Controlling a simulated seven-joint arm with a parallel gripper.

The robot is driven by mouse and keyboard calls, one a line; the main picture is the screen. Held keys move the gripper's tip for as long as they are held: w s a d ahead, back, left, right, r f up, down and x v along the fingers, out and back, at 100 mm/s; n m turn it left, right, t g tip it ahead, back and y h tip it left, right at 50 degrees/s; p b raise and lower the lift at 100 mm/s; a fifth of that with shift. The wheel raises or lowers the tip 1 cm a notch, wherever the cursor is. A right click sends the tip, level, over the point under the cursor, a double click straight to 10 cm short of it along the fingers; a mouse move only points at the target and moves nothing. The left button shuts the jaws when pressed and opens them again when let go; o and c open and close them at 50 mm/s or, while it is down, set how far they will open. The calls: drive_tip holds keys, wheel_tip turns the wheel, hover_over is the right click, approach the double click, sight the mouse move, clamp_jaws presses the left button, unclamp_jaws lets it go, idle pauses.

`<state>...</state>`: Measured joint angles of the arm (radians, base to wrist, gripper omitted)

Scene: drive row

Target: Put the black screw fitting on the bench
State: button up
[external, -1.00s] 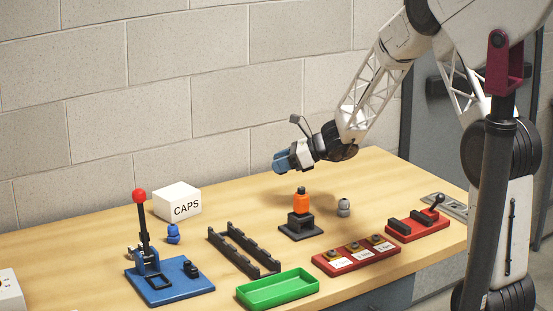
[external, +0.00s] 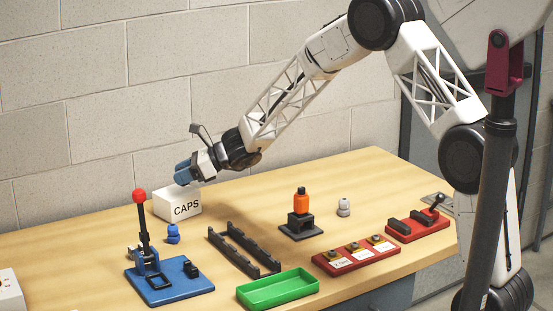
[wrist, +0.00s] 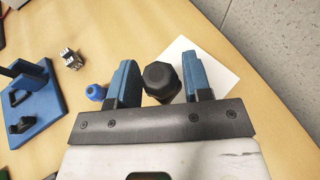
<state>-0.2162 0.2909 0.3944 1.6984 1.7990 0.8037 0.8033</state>
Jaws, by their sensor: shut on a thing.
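The black screw fitting (wrist: 161,82) sits between the two blue fingers of my gripper (wrist: 160,70) in the wrist view, with its hexagonal end toward the camera. My gripper is shut on it. In the external view my gripper (external: 183,173) is at the back left, by the top of the white CAPS box (external: 177,202), and the fitting cannot be made out there. The wooden bench (external: 110,235) lies below.
A blue fitting (external: 173,234) stands near the box. A blue lever press (external: 185,280), black rails (external: 243,250), a green tray (external: 278,290), an orange fitting (external: 301,203) on a black stand, a grey fitting (external: 344,206) and red racks (external: 357,257) spread rightward.

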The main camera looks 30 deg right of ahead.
drive_tip(key=n+g, duration=0.1)
hover_over(127, 235)
drive_tip(key=shift+w+y, duration=0.1)
drive_tip(key=shift+y, duration=0.3)
drive_tip(key=shift+f, duration=3.15)
drive_tip(key=shift+f, duration=1.85)
drive_tip(key=shift+f, duration=0.2)
drive_tip(key=o, duration=0.9)
drive_tip(key=shift+r, duration=0.15)
